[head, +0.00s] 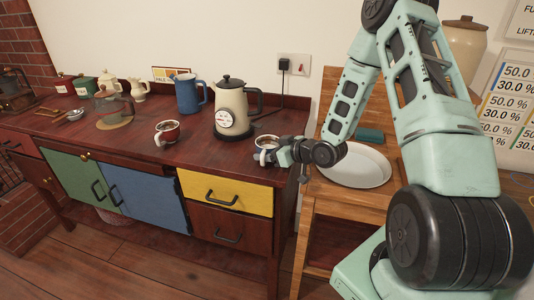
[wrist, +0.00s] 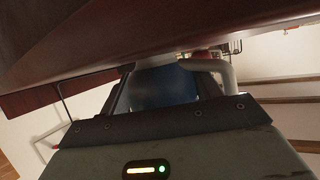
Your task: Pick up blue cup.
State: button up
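The blue cup (head: 262,156) is at the front right corner of the dark red wooden counter. It has a pale rim and a dark inside. My gripper (head: 281,154) reaches it from the right, and its fingers are partly hidden. In the wrist view the cup's blue body (wrist: 163,88) fills the space between my dark fingers (wrist: 163,98), with its white handle to the right. The fingers are on either side of the cup. I cannot tell whether they press on it or whether the cup is clear of the counter.
A red and white mug (head: 167,133), a cream kettle (head: 232,108) and a blue pitcher (head: 187,94) stand on the counter (head: 130,145). Several canisters and a glass pot are farther left. A white plate (head: 355,168) lies on the wooden stand beneath my arm.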

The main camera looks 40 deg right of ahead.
jog(key=c, duration=0.4)
jog(key=shift+r, duration=0.15)
notch_tip(320, 180, up, 10)
jog(key=shift+s+f, duration=0.1)
jog(key=shift+f, duration=0.05)
